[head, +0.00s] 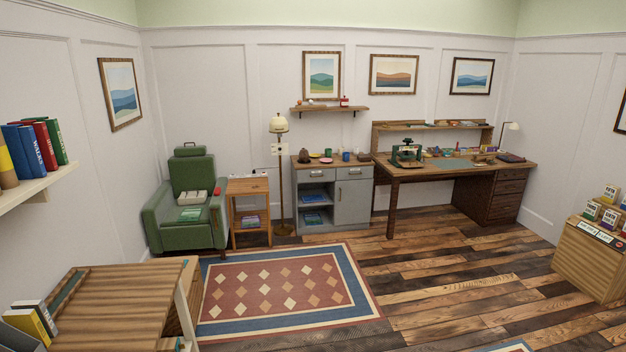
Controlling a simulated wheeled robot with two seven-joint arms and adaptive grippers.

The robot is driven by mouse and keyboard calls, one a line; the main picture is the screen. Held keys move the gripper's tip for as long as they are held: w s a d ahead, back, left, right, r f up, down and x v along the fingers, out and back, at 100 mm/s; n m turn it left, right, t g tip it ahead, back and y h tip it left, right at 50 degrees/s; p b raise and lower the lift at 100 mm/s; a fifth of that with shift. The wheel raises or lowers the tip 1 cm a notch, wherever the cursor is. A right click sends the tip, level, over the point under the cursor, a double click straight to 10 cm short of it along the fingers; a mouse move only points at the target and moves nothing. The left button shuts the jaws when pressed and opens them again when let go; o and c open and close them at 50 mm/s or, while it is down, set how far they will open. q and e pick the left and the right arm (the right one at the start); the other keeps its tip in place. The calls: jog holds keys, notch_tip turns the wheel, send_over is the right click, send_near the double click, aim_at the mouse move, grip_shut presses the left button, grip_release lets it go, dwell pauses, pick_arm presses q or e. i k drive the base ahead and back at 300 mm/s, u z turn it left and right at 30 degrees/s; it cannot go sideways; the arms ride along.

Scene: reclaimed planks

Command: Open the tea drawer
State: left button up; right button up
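A grey cabinet (352,205) with a wooden top stands against the far wall, left of the desk. It has two drawers side by side under its top, a left drawer (303,176) and a right drawer (343,174). Both look shut. Each has a small pale patch on its front, too small to read, so I cannot tell which is the tea drawer. A brown teapot (304,156), a pink dish (326,160) and a blue mug (346,156) stand on top. Neither of my grippers is in view.
A patterned rug (213,320) and bare plank floor (430,275) lie open before the cabinet. A green armchair (185,235), a small side table (248,185) and a floor lamp (278,124) stand left of it. A wooden table (120,300) is near at left.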

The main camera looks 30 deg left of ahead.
aim_at(316, 175)
jog(key=u, duration=0.2)
jog(key=i, duration=0.8)
jog(key=u, duration=0.9)
jog(key=i, duration=2)
jog(key=u, duration=0.55)
jog(key=i, duration=2)
jog(key=z, duration=0.45)
jog(key=i, duration=1.95)
jog(key=z, duration=0.45)
